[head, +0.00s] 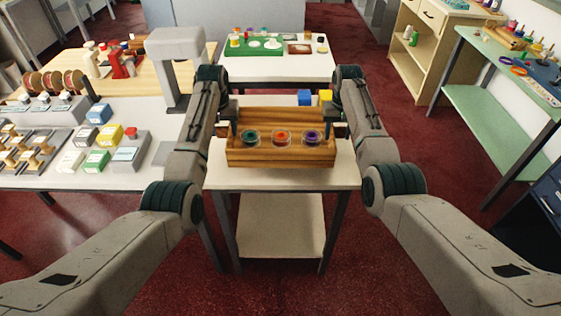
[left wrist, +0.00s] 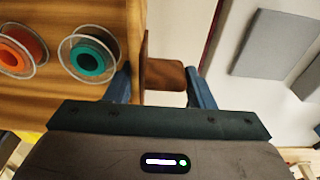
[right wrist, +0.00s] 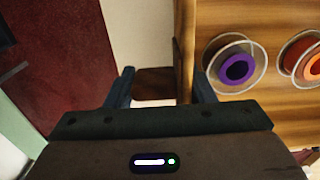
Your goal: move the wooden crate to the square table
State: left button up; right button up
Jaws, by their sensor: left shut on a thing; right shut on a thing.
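The wooden crate (head: 280,160) is in the middle of the head view, at a small white-topped table (head: 215,180) with a lower shelf. It holds a teal spool (head: 250,137), an orange spool (head: 281,137) and a purple spool (head: 313,137). My left gripper (head: 232,122) is shut on the crate's left handle (left wrist: 165,76). My right gripper (head: 337,122) is shut on its right handle (right wrist: 155,82). The crate looks level. I cannot tell whether its underside touches the tabletop. I cannot tell which table is the square one.
A blue block (head: 305,97) and a yellow block (head: 325,97) are just behind the crate. Another white table (head: 312,73) with a green tray stands farther back. A cluttered counter (head: 30,178) is at left, a green bench (head: 490,93) at right. Red floor lies open between.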

aim_at(225, 138)
pick_arm(q)
jog(key=shift+f, duration=0.3)
pick_arm(e)
jog(key=shift+w+f, duration=0.1)
jog(key=shift+f, duration=0.2)
pick_arm(q)
jog(key=shift+r, duration=0.2)
pick_arm(e)
jog(key=shift+r, duration=0.2)
